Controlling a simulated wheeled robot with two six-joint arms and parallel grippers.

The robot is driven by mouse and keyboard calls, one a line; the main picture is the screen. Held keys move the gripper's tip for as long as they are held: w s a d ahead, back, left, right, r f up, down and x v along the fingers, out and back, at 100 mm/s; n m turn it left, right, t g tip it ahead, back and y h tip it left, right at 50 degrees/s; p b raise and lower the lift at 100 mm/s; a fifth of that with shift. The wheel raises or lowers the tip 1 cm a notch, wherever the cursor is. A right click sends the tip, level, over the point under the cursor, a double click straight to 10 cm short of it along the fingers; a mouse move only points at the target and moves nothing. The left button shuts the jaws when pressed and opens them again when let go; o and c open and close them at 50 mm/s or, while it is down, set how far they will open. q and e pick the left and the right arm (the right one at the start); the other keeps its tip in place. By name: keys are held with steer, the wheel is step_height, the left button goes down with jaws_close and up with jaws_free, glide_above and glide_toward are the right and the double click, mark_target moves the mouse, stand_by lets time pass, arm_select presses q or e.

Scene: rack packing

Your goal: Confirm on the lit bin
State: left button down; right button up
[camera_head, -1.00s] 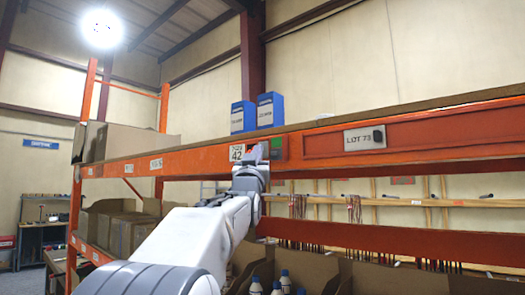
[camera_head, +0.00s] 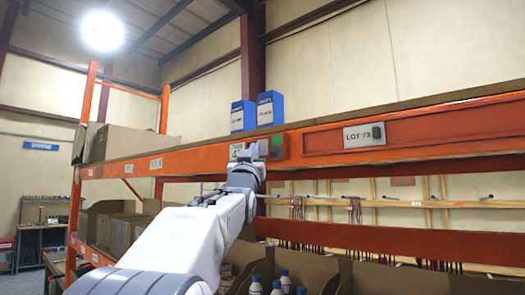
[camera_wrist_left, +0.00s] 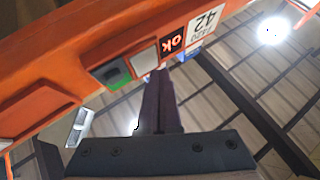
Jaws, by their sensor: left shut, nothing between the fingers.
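On the orange rack beam, a small panel shows in the left wrist view: a dark display (camera_wrist_left: 172,42) with lit red letters "ok", a pale square (camera_wrist_left: 145,61) beside it and a green square (camera_wrist_left: 114,74). The label with "42" (camera_wrist_left: 206,22) sits next to the display. In the head view the green square (camera_head: 278,142) shows right of my fingers, and the label (camera_head: 236,150) is partly covered. My left gripper (camera_head: 256,151) is shut and empty, its fingertips (camera_wrist_left: 161,73) close to the panel by the pale square; I cannot tell whether they touch.
Two blue boxes (camera_head: 269,109) stand on top of the beam (camera_head: 210,158). A "LOT 73" plate (camera_head: 364,136) is further right. Large cartons (camera_head: 125,143) stand on the upper left.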

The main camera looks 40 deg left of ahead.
arm_select(q)
steer(key=shift+s, duration=0.1)
steer(key=s+b, duration=0.1)
steer(key=s, duration=0.1)
steer(key=s+b, duration=0.1)
steer(key=s, duration=0.1)
steer(key=shift+s+a, duration=0.2)
steer(key=shift+s, duration=0.2)
stand_by(0.7)
